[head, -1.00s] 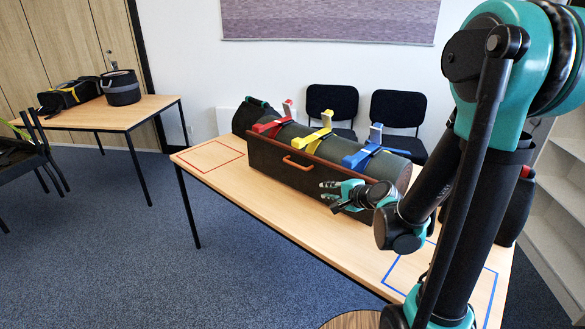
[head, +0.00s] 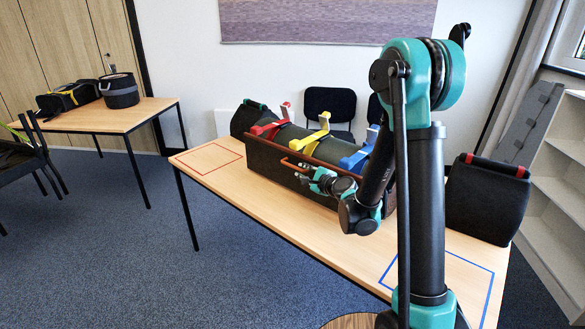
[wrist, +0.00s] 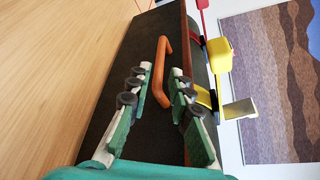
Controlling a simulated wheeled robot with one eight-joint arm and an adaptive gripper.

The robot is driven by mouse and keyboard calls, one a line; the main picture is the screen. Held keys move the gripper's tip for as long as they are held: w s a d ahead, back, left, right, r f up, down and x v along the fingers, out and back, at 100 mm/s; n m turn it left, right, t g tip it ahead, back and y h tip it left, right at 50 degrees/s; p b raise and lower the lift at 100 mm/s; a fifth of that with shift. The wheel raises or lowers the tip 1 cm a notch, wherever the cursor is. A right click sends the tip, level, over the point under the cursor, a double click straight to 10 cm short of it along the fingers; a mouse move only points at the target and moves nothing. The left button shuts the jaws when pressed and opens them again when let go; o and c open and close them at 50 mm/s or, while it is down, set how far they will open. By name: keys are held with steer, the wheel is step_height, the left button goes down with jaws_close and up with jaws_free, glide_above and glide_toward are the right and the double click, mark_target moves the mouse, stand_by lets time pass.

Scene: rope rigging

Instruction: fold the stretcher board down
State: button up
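The stretcher board (head: 262,158) is a dark panel with a red-brown top edge. It stands upright along the front of a dark roll on the table and fills the middle of the wrist view (wrist: 118,100). Its orange handle (head: 296,165) is on the outer face; in the wrist view the handle (wrist: 160,68) appears between my fingers. My gripper (head: 306,174) is in front of the board at the handle. In the wrist view my gripper (wrist: 157,76) is open, one finger on each side of the handle. Finger contact with it cannot be told.
Red (head: 268,127), yellow (head: 311,138) and blue (head: 360,156) straps cross the roll. The wooden table (head: 225,185) has a bare red-outlined area at left and a blue-outlined area at right. A black bag (head: 487,200) stands at right. Chairs are behind.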

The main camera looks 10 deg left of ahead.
mark_target(295, 168)
steer(key=x, duration=0.7)
steer(key=shift+w+a+f, duration=0.1)
steer(key=shift+w+a, duration=0.15)
steer(key=shift+w, duration=0.1)
jaws_close()
